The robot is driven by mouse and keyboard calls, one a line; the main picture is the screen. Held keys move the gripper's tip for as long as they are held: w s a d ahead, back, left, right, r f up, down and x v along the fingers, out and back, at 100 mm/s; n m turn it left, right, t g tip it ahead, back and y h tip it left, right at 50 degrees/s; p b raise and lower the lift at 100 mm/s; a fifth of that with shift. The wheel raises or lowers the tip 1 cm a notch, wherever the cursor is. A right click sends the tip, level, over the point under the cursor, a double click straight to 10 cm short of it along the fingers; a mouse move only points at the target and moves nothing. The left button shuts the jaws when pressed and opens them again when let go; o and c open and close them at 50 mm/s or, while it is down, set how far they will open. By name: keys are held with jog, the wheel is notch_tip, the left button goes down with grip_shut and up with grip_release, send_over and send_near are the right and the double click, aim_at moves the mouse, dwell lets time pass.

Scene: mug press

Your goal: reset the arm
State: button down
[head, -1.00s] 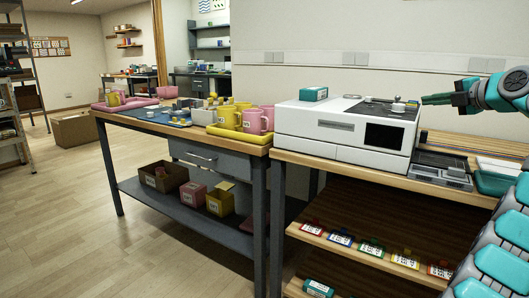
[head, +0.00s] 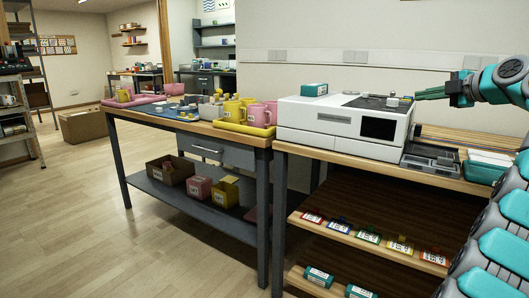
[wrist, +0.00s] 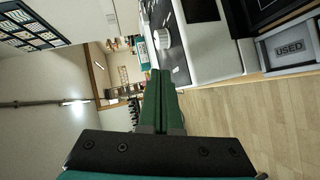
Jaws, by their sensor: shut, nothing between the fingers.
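My gripper (head: 432,94) is in the head view at the upper right, above the right part of the white press machine (head: 338,124). Its green fingers are closed together with nothing between them, and they point left. In the wrist view the shut gripper (wrist: 160,75) shows as two green fingers side by side. The white machine (wrist: 210,60), with a round knob on top, lies just beyond and to the right of the fingers there. My teal and grey arm comes in from the right edge of the head view.
A yellow tray (head: 243,129) with mugs stands left of the machine. A grey tray (head: 430,160) and a teal bin (head: 484,173) sit on its right. The wrist view shows a tray marked USED (wrist: 289,50).

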jog(key=s+a+f+m+g+y, duration=0.1)
jog(key=a+f+m+g, duration=0.2)
jog(key=a, duration=0.5)
jog(key=a+f+m+g+y, duration=0.15)
jog(key=a+m, duration=0.25)
jog(key=a, duration=0.4)
jog(key=s+a+f+m+g+h, duration=0.2)
jog(key=s+a+f+m+g, duration=0.25)
jog(key=s+a+f, duration=0.7)
jog(key=s+f+m+g+h, duration=0.2)
jog(key=s+f, duration=0.6)
jog(key=s, duration=0.5)
jog(key=s+f+m+g+h, duration=0.2)
jog(key=s+f+m, duration=0.2)
jog(key=s+f, duration=0.4)
jog(key=s+f+m+g+h, duration=0.2)
jog(key=s+f, duration=0.6)
jog(key=s, duration=0.9)
jog(key=shift+s+f+m+g, duration=0.3)
jog(key=shift+s+m, duration=0.05)
jog(key=shift+m, duration=0.1)
